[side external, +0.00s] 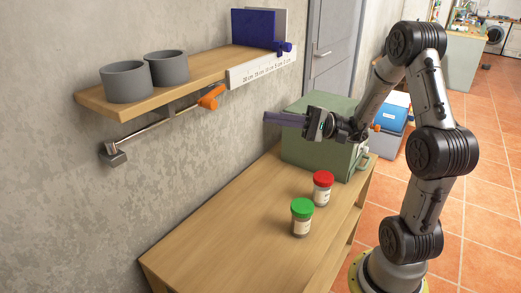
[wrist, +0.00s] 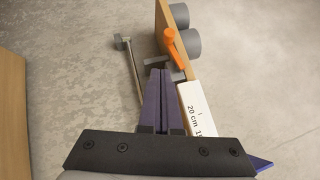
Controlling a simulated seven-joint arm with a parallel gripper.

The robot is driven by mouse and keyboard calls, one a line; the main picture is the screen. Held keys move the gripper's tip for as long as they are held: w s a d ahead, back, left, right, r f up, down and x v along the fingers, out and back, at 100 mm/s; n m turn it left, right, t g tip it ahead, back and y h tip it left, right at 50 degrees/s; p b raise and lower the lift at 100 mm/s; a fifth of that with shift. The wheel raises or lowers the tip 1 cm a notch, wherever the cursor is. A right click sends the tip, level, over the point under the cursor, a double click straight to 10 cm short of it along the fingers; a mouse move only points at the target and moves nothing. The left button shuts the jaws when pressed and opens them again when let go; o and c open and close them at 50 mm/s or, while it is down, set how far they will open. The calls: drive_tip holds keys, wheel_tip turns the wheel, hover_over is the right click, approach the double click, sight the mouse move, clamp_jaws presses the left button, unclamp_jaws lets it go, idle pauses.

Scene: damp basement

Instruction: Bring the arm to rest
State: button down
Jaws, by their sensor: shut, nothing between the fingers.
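My gripper (side external: 266,117) is shut and empty. It is held out level toward the wall, above the green box and the far part of the wooden table. In the wrist view its two purple fingers (wrist: 159,74) lie together, with nothing between them. Past the fingertips in that view are the metal rail (wrist: 133,70) and an orange clamp-like piece (wrist: 173,47) under the shelf. From the side, the fingertips are apart from the shelf and the rail.
The wall shelf (side external: 122,107) carries two grey cups (side external: 126,82) (side external: 167,67) and blue upright things (side external: 253,28). A white ruler strip (side external: 262,67) runs along its edge. The table (side external: 220,240) holds a green-lidded jar (side external: 301,218), a red-lidded jar (side external: 322,189) and the green box (side external: 310,150). Its near left is clear.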

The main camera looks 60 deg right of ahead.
drive_tip(key=s+a+r+n+g+y, duration=0.1)
drive_tip(key=s+a+r+n+g, duration=0.2)
drive_tip(key=a, duration=0.4)
drive_tip(key=s+a+r+n+g+y, duration=0.2)
drive_tip(key=a+n+g, duration=0.3)
drive_tip(key=a+g, duration=0.15)
drive_tip(key=s+a+f+n+g+h, duration=0.2)
drive_tip(key=s+a+n+g+h, duration=0.15)
drive_tip(key=s+a, duration=0.4)
drive_tip(key=s+d+f+n+g+h, duration=0.1)
drive_tip(key=s+d+f+n+h, duration=0.1)
drive_tip(key=s+f+h, duration=0.6)
drive_tip(key=w+d+m+t+h, duration=0.1)
drive_tip(key=d+t+h, duration=0.3)
drive_tip(key=d, duration=0.7)
drive_tip(key=shift+w+d+m+t+h, duration=0.4)
drive_tip(key=shift+w+h, duration=0.3)
drive_tip(key=shift+h, duration=0.45)
